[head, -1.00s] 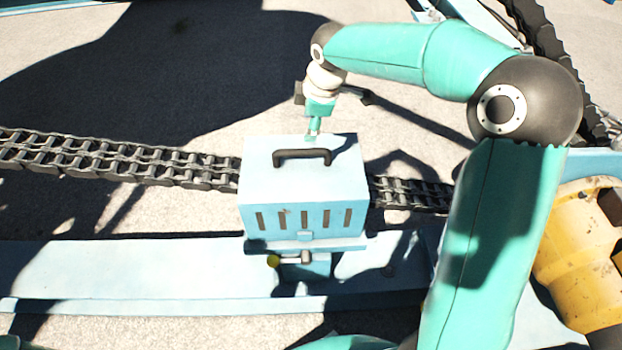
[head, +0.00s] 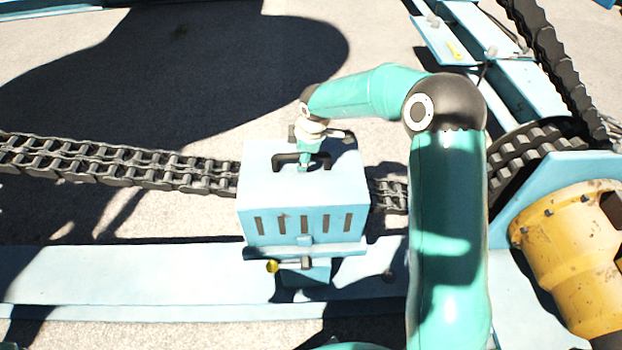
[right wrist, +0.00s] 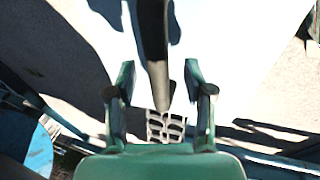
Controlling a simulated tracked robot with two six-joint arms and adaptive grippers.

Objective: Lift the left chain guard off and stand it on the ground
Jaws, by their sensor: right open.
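The chain guard (head: 262,195) is a pale blue box with slots in its front face, standing over the chain in the middle of the head view. A black handle (head: 280,159) is on its top. My right gripper (head: 304,166) is open at the handle. In the right wrist view, the handle (right wrist: 154,45) runs between the two open fingers of my right gripper (right wrist: 160,80), over the guard's bright top (right wrist: 225,60). I cannot tell whether the fingers touch the handle. My left gripper is not in view.
A heavy chain (head: 110,165) runs left and right through the guard. A yellow-knobbed latch (head: 272,267) sits below the guard's front, on a pale blue beam (head: 130,272). A yellow motor (head: 565,255) stands at right.

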